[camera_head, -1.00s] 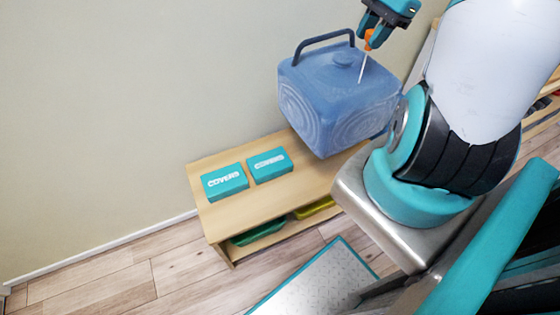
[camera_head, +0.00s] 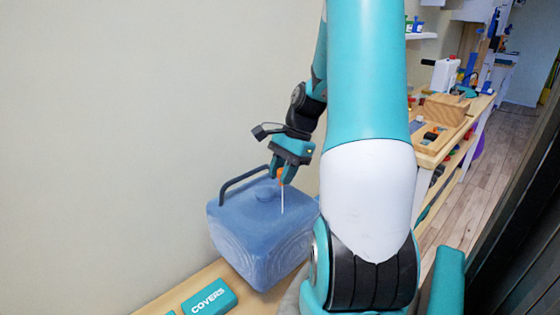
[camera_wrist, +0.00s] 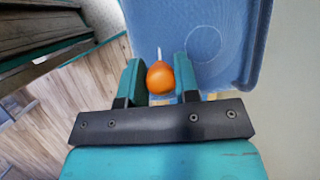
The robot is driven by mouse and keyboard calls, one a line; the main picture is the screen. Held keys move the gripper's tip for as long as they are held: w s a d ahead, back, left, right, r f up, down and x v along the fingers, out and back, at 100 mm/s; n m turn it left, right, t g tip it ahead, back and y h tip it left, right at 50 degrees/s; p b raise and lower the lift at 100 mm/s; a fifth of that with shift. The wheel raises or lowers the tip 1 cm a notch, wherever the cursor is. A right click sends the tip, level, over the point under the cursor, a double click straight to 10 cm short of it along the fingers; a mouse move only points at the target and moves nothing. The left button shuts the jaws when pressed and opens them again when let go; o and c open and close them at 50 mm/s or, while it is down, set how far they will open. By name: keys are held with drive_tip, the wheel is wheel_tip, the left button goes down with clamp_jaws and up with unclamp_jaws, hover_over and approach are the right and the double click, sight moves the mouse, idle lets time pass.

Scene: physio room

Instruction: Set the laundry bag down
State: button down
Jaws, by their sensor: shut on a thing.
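The blue bag-like container (camera_head: 250,235) has a dark arched handle (camera_head: 240,180), a low knob on top and swirl patterns on its sides. It is upright at the wooden bench (camera_head: 160,305); I cannot tell whether its base touches the bench. My gripper (camera_head: 279,178) is above its top and is shut on an orange ball-like piece (camera_wrist: 160,77) with a thin white rod or cord. This white part points down in front of the container's top; I cannot tell whether it joins it. The container also fills the upper wrist view (camera_wrist: 190,30).
A teal COVERS box (camera_head: 208,297) lies on the bench left of the container, with a second box at the picture's lower edge. A plain wall (camera_head: 100,120) stands close behind. A wooden shelf unit (camera_head: 440,150) with several items is at right, beside open floor (camera_head: 490,170).

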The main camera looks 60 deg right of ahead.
sight(281, 214)
wheel_tip(281, 214, down, 13)
drive_tip(key=shift+b, duration=1.05)
drive_tip(key=shift+w, duration=0.1)
drive_tip(key=c, duration=0.8)
unclamp_jaws()
drive_tip(key=shift+c, duration=0.2)
